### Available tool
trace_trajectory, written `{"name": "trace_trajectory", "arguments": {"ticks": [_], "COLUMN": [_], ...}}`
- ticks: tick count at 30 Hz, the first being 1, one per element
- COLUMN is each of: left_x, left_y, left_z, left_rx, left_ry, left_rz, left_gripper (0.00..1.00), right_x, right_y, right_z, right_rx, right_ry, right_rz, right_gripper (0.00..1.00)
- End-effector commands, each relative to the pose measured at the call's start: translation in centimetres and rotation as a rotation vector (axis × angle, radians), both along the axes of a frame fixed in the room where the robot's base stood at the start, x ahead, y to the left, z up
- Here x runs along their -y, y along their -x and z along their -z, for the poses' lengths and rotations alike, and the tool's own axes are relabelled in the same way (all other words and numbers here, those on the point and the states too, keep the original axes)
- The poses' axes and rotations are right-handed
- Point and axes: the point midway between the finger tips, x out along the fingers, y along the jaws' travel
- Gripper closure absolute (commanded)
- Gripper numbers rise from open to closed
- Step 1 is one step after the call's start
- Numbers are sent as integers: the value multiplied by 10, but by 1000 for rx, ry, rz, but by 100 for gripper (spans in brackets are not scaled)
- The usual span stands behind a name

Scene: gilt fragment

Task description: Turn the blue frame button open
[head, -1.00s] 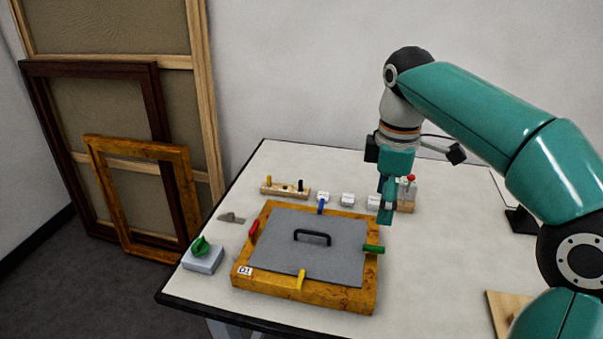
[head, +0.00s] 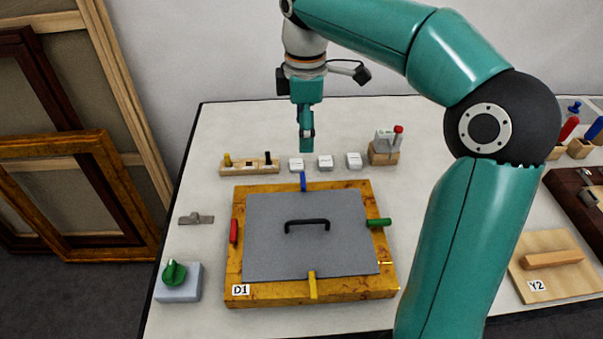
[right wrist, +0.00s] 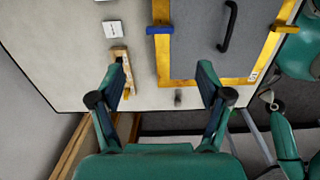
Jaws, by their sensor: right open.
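The blue button (head: 303,182) sits on the far rail of the gilt frame (head: 300,292) and lies across that rail, its inner end at the edge of the grey panel (head: 275,245). In the right wrist view the blue button (right wrist: 160,30) also lies across the rail, above and between my fingers. My right gripper (head: 306,148) points down behind the blue button, apart from it. Its two fingers are spread and empty in the right wrist view (right wrist: 158,80). I do not see my left gripper.
The green (head: 379,222) and yellow (head: 312,286) buttons lie across their rails; the red one (head: 234,231) lies along its rail. A peg block (head: 249,167) and small white boxes (head: 325,162) stand behind the frame. A black handle (head: 307,223) rises from the panel.

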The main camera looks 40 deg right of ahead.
Motion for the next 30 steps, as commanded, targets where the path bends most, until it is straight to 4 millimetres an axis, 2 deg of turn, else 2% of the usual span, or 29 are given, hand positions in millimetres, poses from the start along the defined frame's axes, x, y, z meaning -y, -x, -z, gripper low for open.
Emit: {"name": "trace_trajectory", "arguments": {"ticks": [1, 6, 15, 21, 30], "left_x": [0, 0, 0, 0, 0], "left_y": [0, 0, 0, -1, 0], "left_z": [4, 10, 15, 16, 16], "left_rx": [0, 1, 1, 1, 1], "left_ry": [0, 0, 0, 0, 0], "left_rz": [0, 0, 0, 0, 0], "left_gripper": [60, 60, 60, 60, 60], "right_x": [-1, -2, -3, -3, -3], "right_y": [0, -1, -2, -3, -3], "right_z": [14, 51, 108, 127, 131], "right_rx": [-5, -6, -4, -1, -1], "right_ry": [0, -1, -1, 0, -1], "right_rz": [-2, -6, -8, -8, -9], "right_gripper": [23, 23, 23, 23, 23]}}
